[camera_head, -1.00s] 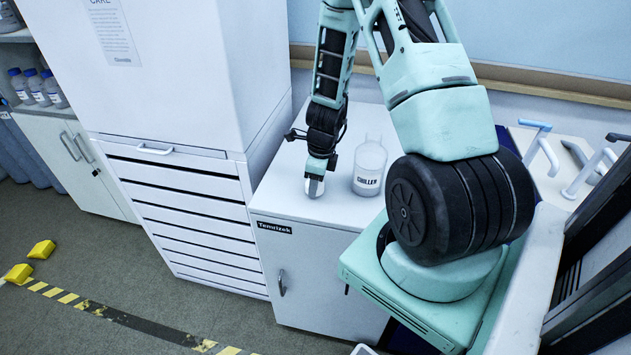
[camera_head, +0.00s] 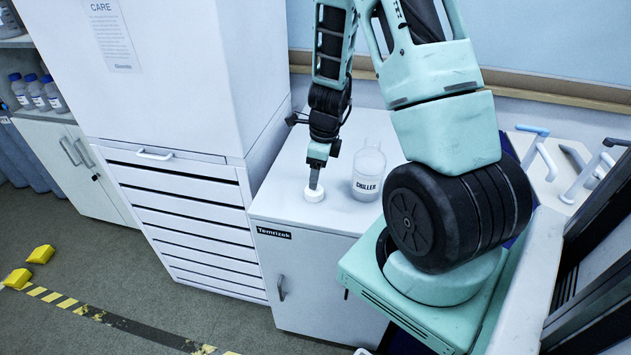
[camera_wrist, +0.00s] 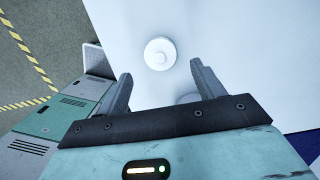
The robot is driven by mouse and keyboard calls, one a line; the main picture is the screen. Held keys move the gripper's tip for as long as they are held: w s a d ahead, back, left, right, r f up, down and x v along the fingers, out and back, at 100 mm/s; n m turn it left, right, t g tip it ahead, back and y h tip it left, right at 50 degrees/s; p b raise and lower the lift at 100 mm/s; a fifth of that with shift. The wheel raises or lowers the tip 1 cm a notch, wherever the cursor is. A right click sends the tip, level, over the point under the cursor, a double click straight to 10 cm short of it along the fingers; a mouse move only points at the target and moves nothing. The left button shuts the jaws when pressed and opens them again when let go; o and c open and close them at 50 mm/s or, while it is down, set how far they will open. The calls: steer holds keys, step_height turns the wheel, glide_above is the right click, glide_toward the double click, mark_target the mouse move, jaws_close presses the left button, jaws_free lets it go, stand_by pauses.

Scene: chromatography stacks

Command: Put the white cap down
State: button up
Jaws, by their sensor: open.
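The white cap (camera_head: 314,193) lies on the white top of the cabinet (camera_head: 275,205), near its front left part. In the wrist view the round cap (camera_wrist: 160,54) shows beyond the fingertips, with white surface all around it. My gripper (camera_head: 316,178) is just above and behind the cap in the head view. In the wrist view my gripper (camera_wrist: 160,80) has its two fingers wide apart, with nothing between them.
A clear bottle labelled CHILLER (camera_head: 368,172) stands just right of the cap. A tall white cabinet with drawers (camera_head: 180,200) rises to the left. The cabinet top's front edge is close to the cap.

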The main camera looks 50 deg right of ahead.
mark_target(320, 191)
step_height(320, 191, up, 6)
steer(key=a+r+n+y, duration=0.1)
steer(key=a+r+n, duration=0.2)
steer(key=a+n, duration=0.65)
steer(key=a+r+n+y, duration=0.1)
steer(key=a+r+n, duration=0.4)
steer(key=a, duration=0.7)
steer(key=s+a+r+n+h, duration=0.1)
steer(key=s+a+r+n, duration=0.1)
steer(key=s+a+n, duration=0.5)
steer(key=s+a+r+n+g+h, duration=0.1)
steer(key=s+a+r+n, duration=0.2)
steer(key=s+a+n, duration=0.4)
steer(key=s+n, duration=0.3)
steer(key=n, duration=0.6)
steer(key=shift+n+p, duration=0.35)
steer(key=shift+p, duration=0.05)
steer(key=shift+a+r, duration=0.1)
